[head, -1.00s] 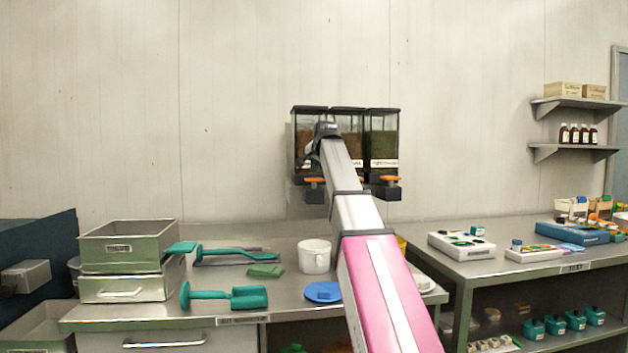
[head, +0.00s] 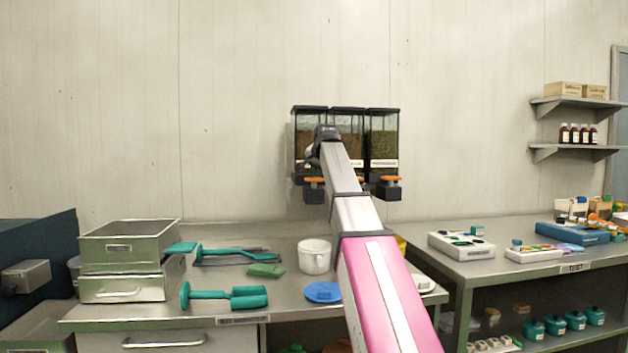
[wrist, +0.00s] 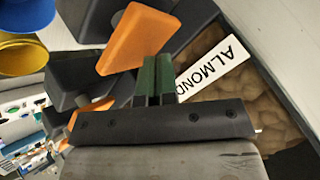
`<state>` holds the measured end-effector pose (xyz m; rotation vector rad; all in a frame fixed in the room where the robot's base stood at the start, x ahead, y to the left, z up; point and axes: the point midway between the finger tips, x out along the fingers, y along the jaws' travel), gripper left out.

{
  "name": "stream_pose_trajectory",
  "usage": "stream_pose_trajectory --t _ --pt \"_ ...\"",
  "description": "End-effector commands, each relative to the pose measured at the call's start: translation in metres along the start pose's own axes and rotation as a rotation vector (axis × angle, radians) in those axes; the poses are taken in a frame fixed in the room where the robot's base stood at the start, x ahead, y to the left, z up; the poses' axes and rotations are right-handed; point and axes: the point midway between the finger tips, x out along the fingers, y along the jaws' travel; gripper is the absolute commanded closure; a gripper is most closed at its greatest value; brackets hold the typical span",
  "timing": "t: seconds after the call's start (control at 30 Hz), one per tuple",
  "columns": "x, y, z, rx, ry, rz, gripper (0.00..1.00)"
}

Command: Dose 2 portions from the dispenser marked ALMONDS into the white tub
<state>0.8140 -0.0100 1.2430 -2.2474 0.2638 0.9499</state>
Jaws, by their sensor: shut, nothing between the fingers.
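The dispenser marked ALMONDS shows in the wrist view with its white label (wrist: 214,68) and brown lumpy contents behind it. An orange paddle (wrist: 138,38) lies just ahead of my gripper (wrist: 158,68), whose dark green fingers are shut and empty. The fingertips are close to the paddle; I cannot tell if they touch. In the head view my arm covers part of the row of three dispensers (head: 384,137) and hides my fingers. The white tub (head: 315,258) stands upright on the left bench, below the dispensers, apart from my gripper.
A blue disc (head: 323,291) lies in front of the tub. A green cloth (head: 265,270), teal scoops (head: 230,297) and metal boxes (head: 125,245) are to its left. A second bench (head: 510,275) with trays stands at right.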

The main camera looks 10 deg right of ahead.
Motion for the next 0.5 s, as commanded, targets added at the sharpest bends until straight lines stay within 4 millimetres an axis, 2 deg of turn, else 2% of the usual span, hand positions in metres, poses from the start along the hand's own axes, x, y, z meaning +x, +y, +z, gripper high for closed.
stream_pose_trajectory --t 0.5 --pt "0.004 0.003 0.003 0.0 -0.001 0.0 1.0"
